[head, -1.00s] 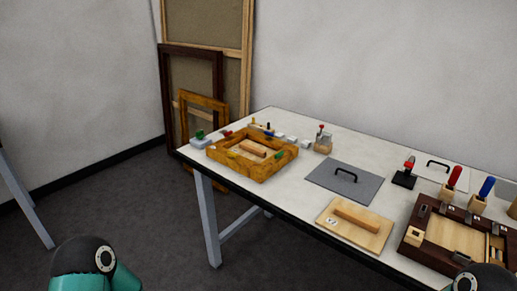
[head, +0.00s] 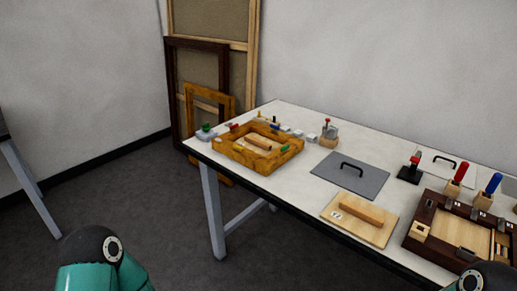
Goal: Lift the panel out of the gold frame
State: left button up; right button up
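The gold frame (head: 283,163) lies flat near the left end of the white table. Inside it is a light wooden panel with a raised wooden bar (head: 258,142) across it. Small coloured pieces, red and green among them, sit at the frame's inner edges. Teal and dark arm parts of mine show at the lower left and lower right corners. Neither of my grippers is in view.
On the table (head: 283,192) a grey plate with a black handle (head: 350,176), a wooden board with a bar (head: 360,217) and a dark brown frame (head: 437,235) lie to the right. Several small items stand behind the gold frame. Empty frames (head: 207,95) lean against the wall.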

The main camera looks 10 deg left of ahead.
aim_at(258, 144)
jog(key=u, duration=0.5)
jog(key=k, duration=1.05)
jog(key=u, duration=1.15)
jog(key=i, duration=1.6)
jog(key=z, duration=0.55)
jog(key=i, duration=1.15)
jog(key=z, duration=1.15)
jog(key=i, duration=0.2)
jog(key=u, duration=0.05)
jog(key=k, duration=0.75)
jog(key=z, duration=0.2)
jog(key=i, duration=0.65)
jog(key=u, duration=0.05)
